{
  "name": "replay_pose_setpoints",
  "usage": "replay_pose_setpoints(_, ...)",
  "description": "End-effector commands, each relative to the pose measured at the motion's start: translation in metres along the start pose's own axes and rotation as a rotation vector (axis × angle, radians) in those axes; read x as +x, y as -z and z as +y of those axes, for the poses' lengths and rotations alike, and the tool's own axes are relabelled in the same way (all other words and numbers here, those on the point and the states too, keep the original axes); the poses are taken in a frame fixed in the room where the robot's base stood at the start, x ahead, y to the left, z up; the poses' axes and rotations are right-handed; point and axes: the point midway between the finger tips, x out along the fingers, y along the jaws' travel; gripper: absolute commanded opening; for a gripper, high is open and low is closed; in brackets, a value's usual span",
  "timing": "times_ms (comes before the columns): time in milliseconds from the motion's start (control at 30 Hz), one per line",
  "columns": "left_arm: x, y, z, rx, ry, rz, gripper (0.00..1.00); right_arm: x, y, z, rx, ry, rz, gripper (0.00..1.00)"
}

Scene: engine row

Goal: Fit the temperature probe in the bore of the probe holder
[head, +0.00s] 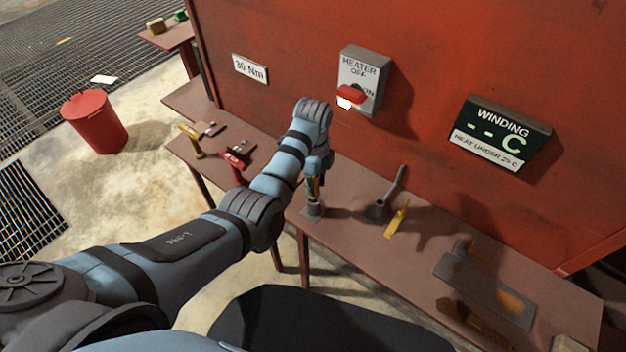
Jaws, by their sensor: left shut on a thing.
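My left gripper (314,187) points down over the front edge of the long brown bench. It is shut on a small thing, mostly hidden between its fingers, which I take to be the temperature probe. Directly below the fingertips is a small grey upright piece on a flat base (312,212), which looks like the probe holder. The bore cannot be made out. I cannot tell whether the held thing touches the holder or is inside it. My right gripper is not in view.
Behind stands a red wall with a heater switch (360,82) and a winding display (500,133). A red bin (95,122) stands left.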

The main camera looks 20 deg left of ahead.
Motion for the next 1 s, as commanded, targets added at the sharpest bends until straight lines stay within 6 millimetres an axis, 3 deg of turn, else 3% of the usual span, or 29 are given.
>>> replay_pose_setpoints(1000, 0.026, 0.0, 0.0, 0.0, -0.001, 0.0, 0.0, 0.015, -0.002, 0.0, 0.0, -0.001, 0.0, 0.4)
